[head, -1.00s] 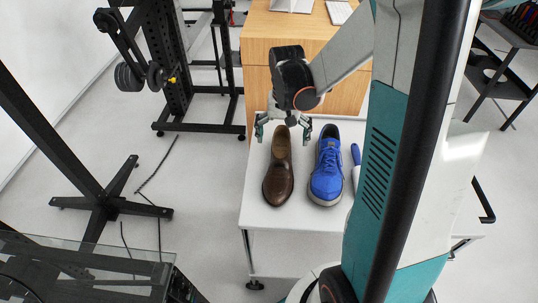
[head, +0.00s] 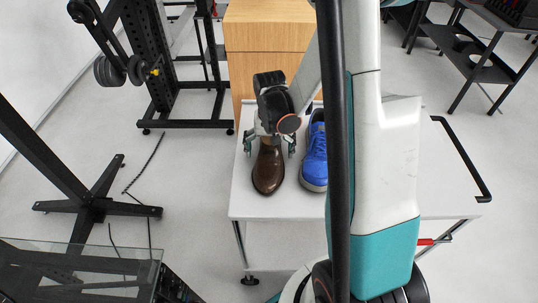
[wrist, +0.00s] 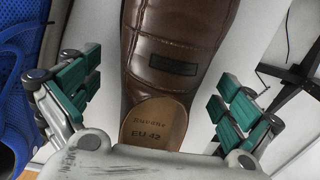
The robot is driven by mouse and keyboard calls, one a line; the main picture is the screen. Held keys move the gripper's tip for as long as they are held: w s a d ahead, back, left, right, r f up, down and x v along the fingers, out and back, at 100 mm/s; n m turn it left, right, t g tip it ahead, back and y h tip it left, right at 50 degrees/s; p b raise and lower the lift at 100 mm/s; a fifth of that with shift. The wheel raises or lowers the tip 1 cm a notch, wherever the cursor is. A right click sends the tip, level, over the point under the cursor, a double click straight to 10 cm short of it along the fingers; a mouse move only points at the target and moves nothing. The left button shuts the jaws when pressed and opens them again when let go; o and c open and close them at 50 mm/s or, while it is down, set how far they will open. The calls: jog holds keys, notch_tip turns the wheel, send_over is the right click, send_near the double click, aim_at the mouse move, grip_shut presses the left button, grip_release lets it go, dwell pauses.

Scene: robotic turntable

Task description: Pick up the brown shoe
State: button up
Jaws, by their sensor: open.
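The brown shoe (head: 269,168) is a dark leather slip-on on the white cart top, its toe toward the front edge. My gripper (head: 268,146) is open over its heel end, and the heel is partly hidden beneath it in the head view. In the wrist view the brown shoe (wrist: 178,50) lies lengthwise between the two green-padded fingers of my gripper (wrist: 155,95). A gap shows on each side, and the insole reads "EU 42". I cannot tell how far the fingertips reach down beside it.
A blue sneaker (head: 315,155) stands close on the right, partly hidden by my arm; the blue sneaker also shows at the wrist view's left edge (wrist: 18,90). The white cart (head: 290,207) has bare room left of the shoe. A wooden cabinet (head: 265,45) stands behind.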

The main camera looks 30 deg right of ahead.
jog(key=shift+s, duration=0.1)
jog(key=c, duration=1.5)
